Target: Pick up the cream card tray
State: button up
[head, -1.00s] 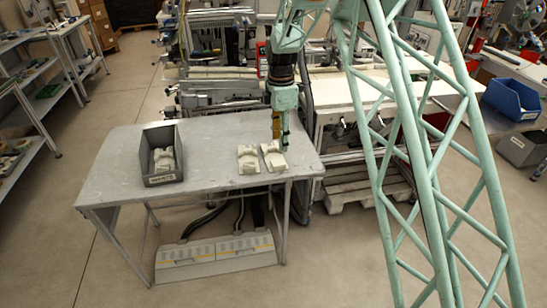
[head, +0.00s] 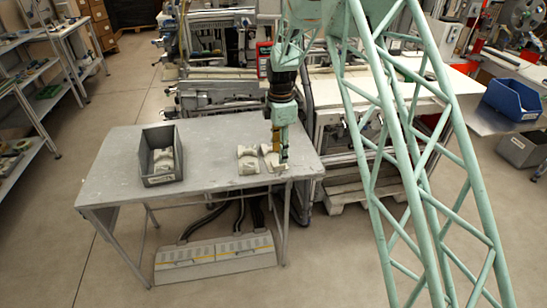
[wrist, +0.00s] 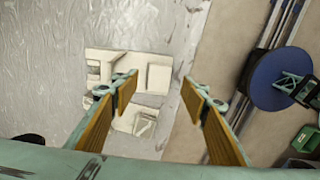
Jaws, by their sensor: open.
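Two cream card trays lie side by side near the right end of the grey table: the left one (head: 248,161) is clear to see, the right one (head: 268,157) is partly hidden behind my gripper (head: 281,165). In the wrist view, my gripper (wrist: 160,88) is open, its two orange-padded fingers spread wide with nothing between the pads. Cream tray shapes (wrist: 153,77) lie below the fingers, beside the table edge. The fingers partly cover them. Whether a fingertip touches a tray cannot be told.
A grey bin (head: 148,173) with cream pieces in it stands at the table's left. The grey table (head: 205,150) is bare between bin and trays. A machine bench with a white top (head: 330,88) stands behind to the right. A blue bin (head: 512,100) is far right.

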aim_at(274, 156)
jog(key=shift+w+a+f+b, duration=0.1)
jog(key=shift+f+b, duration=0.3)
jog(key=shift+f, duration=2.15)
jog(key=shift+c, duration=0.7)
jog(key=c, duration=0.8)
